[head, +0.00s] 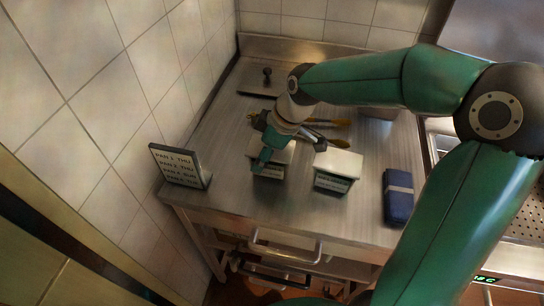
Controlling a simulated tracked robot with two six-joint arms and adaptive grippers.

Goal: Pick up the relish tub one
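Two white-lidded tubs with green-and-white labels stand on the steel counter. The left tub (282,152) is partly covered by my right gripper (266,157). The right tub (337,164) stands clear of it, a little to the right. The label print is too small for me to tell which one is relish. My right gripper points down over the left tub, with a teal finger in front of its lid. Whether it touches the tub, and whether it is open or shut, I cannot tell. My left gripper is not in view.
A small sign (179,166) stands at the counter's left edge. A dark blue wrapped bundle (398,197) lies at the right. A flat plate with a knob (266,80) and wooden-handled tools (328,122) lie behind. The tiled wall (148,70) bounds the left. The front counter strip is clear.

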